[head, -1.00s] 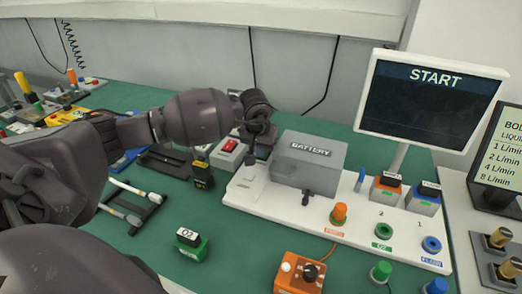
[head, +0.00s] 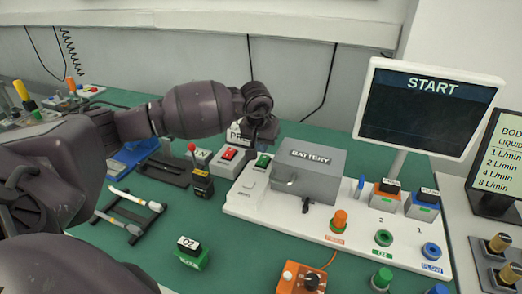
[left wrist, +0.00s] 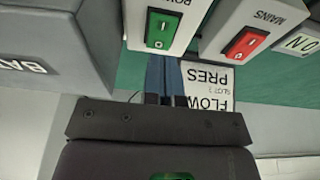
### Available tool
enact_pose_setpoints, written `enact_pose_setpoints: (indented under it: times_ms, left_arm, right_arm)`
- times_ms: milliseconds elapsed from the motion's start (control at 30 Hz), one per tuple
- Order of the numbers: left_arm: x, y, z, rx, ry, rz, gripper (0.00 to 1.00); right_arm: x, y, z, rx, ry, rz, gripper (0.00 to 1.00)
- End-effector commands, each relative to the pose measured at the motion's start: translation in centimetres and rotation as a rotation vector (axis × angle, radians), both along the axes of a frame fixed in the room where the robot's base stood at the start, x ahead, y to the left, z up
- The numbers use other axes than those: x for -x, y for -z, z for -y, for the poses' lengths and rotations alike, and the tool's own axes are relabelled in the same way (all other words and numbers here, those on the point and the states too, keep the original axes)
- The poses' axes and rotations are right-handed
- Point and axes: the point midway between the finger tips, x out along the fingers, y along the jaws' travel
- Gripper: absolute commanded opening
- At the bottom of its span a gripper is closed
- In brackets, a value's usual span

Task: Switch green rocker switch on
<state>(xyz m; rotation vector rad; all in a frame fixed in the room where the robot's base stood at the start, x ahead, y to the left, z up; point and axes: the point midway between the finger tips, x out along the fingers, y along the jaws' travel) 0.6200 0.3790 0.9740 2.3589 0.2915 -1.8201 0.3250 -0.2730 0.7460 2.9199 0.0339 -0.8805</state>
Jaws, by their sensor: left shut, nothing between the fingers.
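In the left wrist view the green switch (left wrist: 162,28) shows upside down, at the top centre. I cannot tell which side of the rocker is pressed. My left gripper (left wrist: 165,82) is shut and empty, with its narrow blue fingers just short of the switch housing in that picture. In the head view the left hand is above and behind the switch, its fingertips not clear. My right gripper is not in view.
A red rocker switch (head: 228,154) labelled MAINS in the wrist view stands beside the green one. The battery box (head: 310,165) is close on the other side. A FLOW/PRES sign (left wrist: 207,90) lies near the fingers. A screen (head: 425,105) reads START.

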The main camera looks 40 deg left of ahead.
Motion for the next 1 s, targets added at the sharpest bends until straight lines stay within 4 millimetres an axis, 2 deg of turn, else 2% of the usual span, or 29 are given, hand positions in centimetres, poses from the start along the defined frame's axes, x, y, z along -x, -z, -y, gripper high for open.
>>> enact_pose_setpoints:
  times_ms: [33,233,500,700,1000]
  left_arm:
    - [0.2,-1.8,0.1,-0.002,0.000,0.008,0.00]
    - [2.1,-4.7,0.6,-0.002,0.001,0.003,0.00]
    - [4.0,-8.4,1.0,0.000,-0.001,0.002,0.00]
    - [4.6,-9.4,1.2,0.000,0.000,-0.001,0.00]
    - [4.7,-9.5,1.2,0.000,-0.001,-0.001,0.00]
  right_arm:
    - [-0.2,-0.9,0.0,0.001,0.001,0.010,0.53]
    - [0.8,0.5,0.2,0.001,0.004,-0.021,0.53]
    - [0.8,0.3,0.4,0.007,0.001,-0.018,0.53]
    - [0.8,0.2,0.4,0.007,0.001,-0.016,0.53]
    - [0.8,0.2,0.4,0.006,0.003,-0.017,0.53]
